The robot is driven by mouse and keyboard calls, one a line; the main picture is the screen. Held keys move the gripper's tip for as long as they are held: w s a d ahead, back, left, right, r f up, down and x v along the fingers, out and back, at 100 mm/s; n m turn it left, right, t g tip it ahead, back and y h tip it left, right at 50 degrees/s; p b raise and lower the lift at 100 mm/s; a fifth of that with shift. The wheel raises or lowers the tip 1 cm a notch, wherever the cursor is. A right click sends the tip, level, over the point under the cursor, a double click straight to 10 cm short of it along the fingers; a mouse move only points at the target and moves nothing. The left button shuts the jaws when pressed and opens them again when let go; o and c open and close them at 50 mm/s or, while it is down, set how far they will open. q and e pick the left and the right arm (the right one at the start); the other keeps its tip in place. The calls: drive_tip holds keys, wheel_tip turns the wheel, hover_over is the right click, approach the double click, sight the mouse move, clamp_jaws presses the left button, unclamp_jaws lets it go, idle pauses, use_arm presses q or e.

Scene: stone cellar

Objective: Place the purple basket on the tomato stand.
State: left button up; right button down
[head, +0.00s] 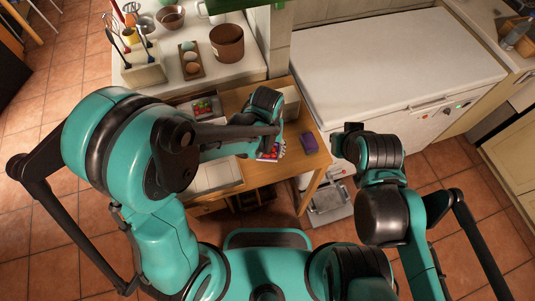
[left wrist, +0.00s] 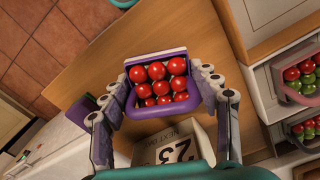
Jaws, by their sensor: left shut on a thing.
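The purple basket (left wrist: 152,111), filled with several red tomatoes, sits between the fingers of my left gripper (left wrist: 166,91) in the left wrist view. The fingers are shut on its two sides. In the head view my left gripper (head: 276,138) is above the wooden table, and the tomatoes (head: 270,152) show just below it. I cannot tell whether the basket touches the table. The tomato stand (left wrist: 265,92), with baskets of red and green tomatoes, is at the right edge of the left wrist view, apart from the gripper. My right gripper (head: 347,141) is right of the table; its fingers are unclear.
A dark purple box (head: 309,143) lies on the wooden table (head: 310,168) near its right edge. A white chest (head: 390,55) stands at the right; a counter (head: 195,70) with pots is behind.

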sight(267, 151)
use_arm(q)
wheel_tip(267, 151, down, 3)
drive_tip(key=shift+f+b, duration=0.1)
drive_tip(key=shift+b, duration=0.35)
drive_tip(key=o, duration=0.7)
drive_tip(key=shift+f, duration=0.1)
drive_tip(key=o, duration=0.5)
drive_tip(key=shift+c, duration=0.2)
